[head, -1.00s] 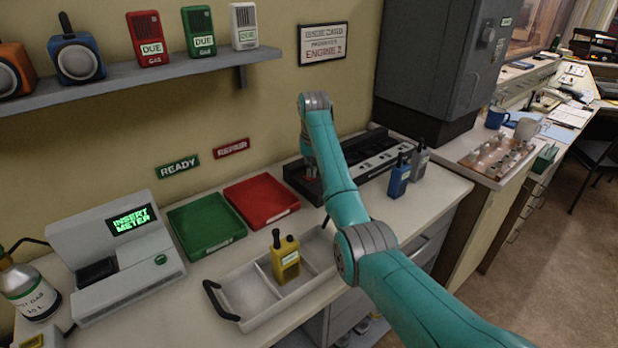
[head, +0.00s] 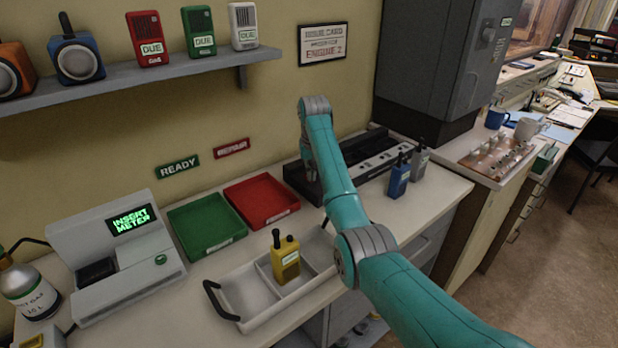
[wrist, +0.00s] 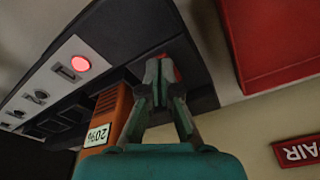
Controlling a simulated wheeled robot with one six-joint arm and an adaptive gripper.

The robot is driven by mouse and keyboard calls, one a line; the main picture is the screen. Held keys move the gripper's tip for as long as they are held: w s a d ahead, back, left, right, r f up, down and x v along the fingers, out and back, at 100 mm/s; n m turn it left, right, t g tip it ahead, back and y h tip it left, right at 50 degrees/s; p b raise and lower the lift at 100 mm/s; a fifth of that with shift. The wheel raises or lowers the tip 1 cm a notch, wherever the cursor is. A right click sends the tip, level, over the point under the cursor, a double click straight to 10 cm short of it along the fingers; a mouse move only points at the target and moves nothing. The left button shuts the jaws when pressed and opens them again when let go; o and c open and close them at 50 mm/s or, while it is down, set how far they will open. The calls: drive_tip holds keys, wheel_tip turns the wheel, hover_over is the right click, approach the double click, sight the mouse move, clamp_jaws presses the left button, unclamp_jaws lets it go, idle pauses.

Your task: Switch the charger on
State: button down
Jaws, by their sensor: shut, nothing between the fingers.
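The charger (head: 385,150) is a long dark unit with a light panel at the back of the counter, partly hidden by my arm. In the wrist view, its pale panel (wrist: 60,78) carries a glowing red lamp (wrist: 80,63). My gripper (wrist: 161,70) is shut and empty at the dark end of the charger. A small red part (wrist: 176,73), perhaps the switch, shows just behind the fingertips and is mostly hidden; I cannot tell whether they touch it. An orange unit (wrist: 110,112) labelled 20% sits in the charger beside my fingers.
A red tray (head: 262,201) and a green tray (head: 207,225) lie left of the charger. A yellow radio (head: 285,262) stands in a grey divided tray (head: 245,298) in front. A blue radio (head: 398,178) and a grey radio (head: 419,161) stand by the charger's right end.

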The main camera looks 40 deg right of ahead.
drive_tip(key=shift+r, duration=3.55)
